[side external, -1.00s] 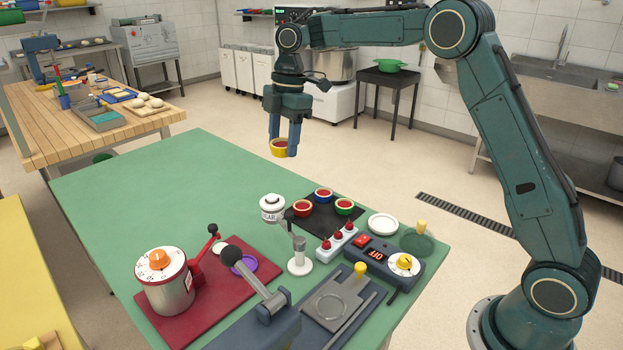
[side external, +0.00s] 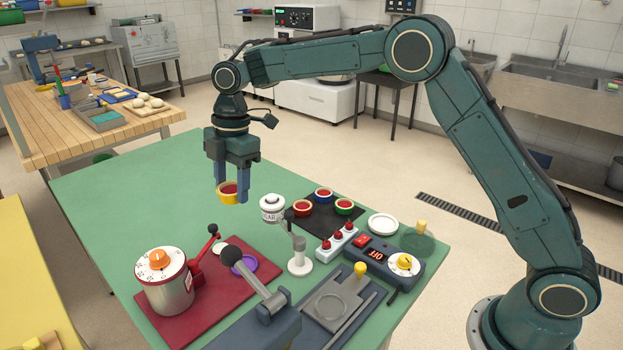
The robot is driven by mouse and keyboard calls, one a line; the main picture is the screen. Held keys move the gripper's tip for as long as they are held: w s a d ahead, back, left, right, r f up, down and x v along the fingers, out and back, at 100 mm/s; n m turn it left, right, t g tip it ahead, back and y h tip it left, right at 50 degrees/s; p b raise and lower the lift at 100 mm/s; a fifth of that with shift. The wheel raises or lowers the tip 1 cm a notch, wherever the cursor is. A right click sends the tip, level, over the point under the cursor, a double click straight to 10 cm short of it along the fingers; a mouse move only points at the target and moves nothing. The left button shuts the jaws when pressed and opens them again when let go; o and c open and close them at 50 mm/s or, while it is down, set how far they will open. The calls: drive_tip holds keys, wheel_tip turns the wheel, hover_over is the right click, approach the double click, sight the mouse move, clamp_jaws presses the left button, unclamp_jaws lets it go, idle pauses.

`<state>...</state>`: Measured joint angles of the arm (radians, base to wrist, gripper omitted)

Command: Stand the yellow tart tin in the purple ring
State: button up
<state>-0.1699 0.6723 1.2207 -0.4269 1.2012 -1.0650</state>
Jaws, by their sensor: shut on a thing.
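The yellow tart tin (side external: 227,197) with red filling is held in the air above the green table, in the side external view. My gripper (side external: 232,192) points down and is shut on the tin, one finger at its right edge. The purple ring (side external: 245,265) lies flat on the dark red mat, partly hidden by the black-knobbed lever. The tin is above and behind the ring in the picture, well apart from it.
A silver pot with an orange dial (side external: 165,279) stands left of the ring, with a red crank beside it. A white-topped post (side external: 272,208) stands to the right. Red, blue and green tins sit on a black mat (side external: 322,222). The table's back left (side external: 130,190) is clear.

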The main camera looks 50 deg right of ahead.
wheel_tip(320, 180, down, 12)
drive_tip(key=shift+f, duration=0.15)
drive_tip(key=shift+f, duration=0.15)
drive_tip(key=shift+f, duration=2.7)
drive_tip(key=shift+f, duration=0.6)
drive_tip(key=o, duration=0.7)
drive_tip(key=shift+r, duration=0.2)
wheel_tip(320, 180, up, 11)
drive_tip(key=d, duration=0.1)
drive_tip(key=shift+d+f, duration=0.2)
drive_tip(key=shift+d, duration=0.15)
idle(0.7)
idle(0.4)
